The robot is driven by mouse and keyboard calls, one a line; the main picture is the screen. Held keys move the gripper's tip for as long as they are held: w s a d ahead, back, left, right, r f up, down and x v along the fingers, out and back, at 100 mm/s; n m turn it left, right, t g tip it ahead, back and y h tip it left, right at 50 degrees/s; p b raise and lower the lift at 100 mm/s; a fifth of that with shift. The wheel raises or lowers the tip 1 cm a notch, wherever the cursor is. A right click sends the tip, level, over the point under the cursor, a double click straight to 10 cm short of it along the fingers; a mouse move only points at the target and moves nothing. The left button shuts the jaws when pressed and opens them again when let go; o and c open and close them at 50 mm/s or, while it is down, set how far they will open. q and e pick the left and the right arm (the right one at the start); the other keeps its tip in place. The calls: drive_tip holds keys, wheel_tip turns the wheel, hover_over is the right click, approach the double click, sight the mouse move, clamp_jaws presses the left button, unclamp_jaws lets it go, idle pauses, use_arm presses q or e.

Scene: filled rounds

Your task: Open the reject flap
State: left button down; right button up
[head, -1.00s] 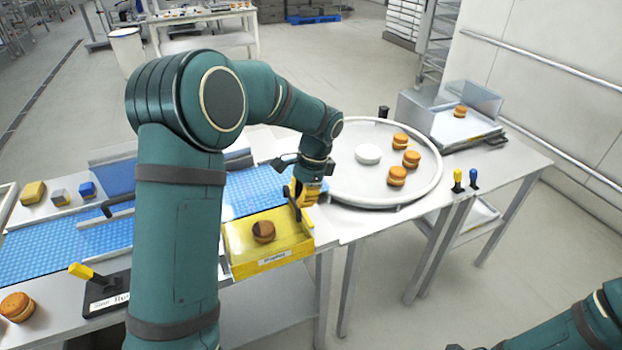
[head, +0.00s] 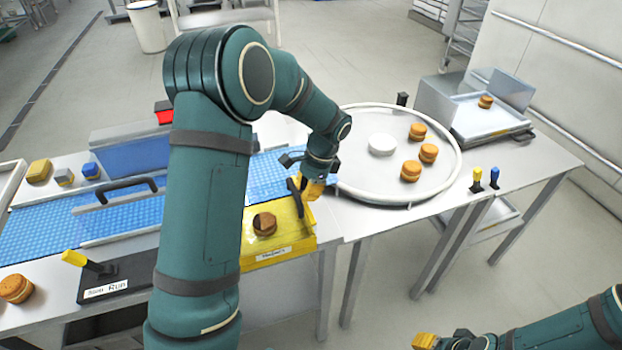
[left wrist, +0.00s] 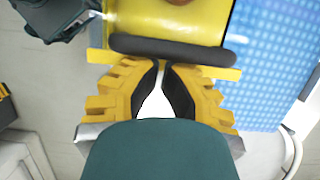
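A yellow box (head: 280,232) with a white label on its front stands at the table's front edge, with a brown filled round (head: 265,224) inside. A dark bar handle (head: 294,196) stands at its right end; I take this to be the flap's. My left gripper (head: 306,190) is at this handle. In the left wrist view, the handle (left wrist: 172,49) crosses just past the fingertips (left wrist: 160,66), which are nearly together with nothing seen between them. I cannot tell whether they touch it. My right gripper (head: 425,341) is only partly visible at the bottom right, away from the box.
A blue belt (head: 268,176) runs behind the box. A round white turntable (head: 352,190) with several filled rounds and a white disc is to the right. A yellow-handled lever (head: 75,258) stands at the left front. A grey tray machine (head: 450,108) is at the back right.

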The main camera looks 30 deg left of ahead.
use_arm(q)
drive_tip(key=shift+s+a+f, duration=0.1)
drive_tip(key=shift+s+f, duration=0.05)
drive_tip(key=shift+f, duration=0.45)
drive_tip(key=shift+r, duration=0.15)
